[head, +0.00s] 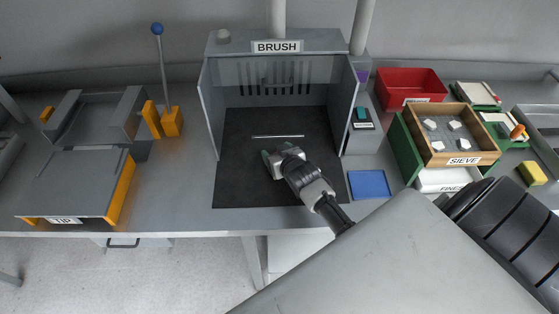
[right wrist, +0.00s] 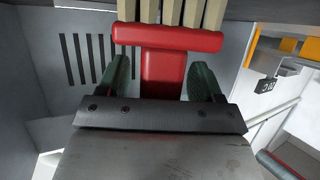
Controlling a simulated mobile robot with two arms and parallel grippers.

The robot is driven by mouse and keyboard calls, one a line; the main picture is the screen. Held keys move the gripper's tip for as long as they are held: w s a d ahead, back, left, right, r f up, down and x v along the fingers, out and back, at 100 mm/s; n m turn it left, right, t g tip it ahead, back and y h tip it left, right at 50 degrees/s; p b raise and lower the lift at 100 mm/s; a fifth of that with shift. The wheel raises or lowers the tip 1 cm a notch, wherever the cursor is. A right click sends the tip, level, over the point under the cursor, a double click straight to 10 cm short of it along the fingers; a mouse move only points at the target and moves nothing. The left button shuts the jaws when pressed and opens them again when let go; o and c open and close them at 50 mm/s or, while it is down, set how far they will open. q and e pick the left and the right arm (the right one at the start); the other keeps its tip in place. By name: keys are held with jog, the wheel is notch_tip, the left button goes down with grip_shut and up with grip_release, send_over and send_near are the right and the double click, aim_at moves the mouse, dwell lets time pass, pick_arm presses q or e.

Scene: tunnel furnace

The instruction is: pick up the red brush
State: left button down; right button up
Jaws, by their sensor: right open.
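The red brush (right wrist: 166,38) is in the right wrist view, at top centre, with a wide red bar, a red handle and cream bristles at the top edge. My right gripper (right wrist: 160,80) is open, its two green fingers on either side of the red handle. I cannot tell whether either finger touches it. In the head view my right gripper (head: 272,154) is inside the booth marked BRUSH, over the dark mat (head: 240,185). The brush cannot be made out in the head view. My left gripper is not in view.
Grey booth walls (head: 211,105) stand left and right of my right gripper. A thin light bar (head: 278,136) lies just beyond it. A blue pad (head: 369,184), a red bin (head: 409,84) and a wooden sieve box (head: 450,154) are to the right. A blue-knobbed lever (head: 160,60) stands left.

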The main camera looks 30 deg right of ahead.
jog(key=c, duration=1.1)
jog(key=shift+o, duration=0.2)
jog(key=shift+r, duration=0.1)
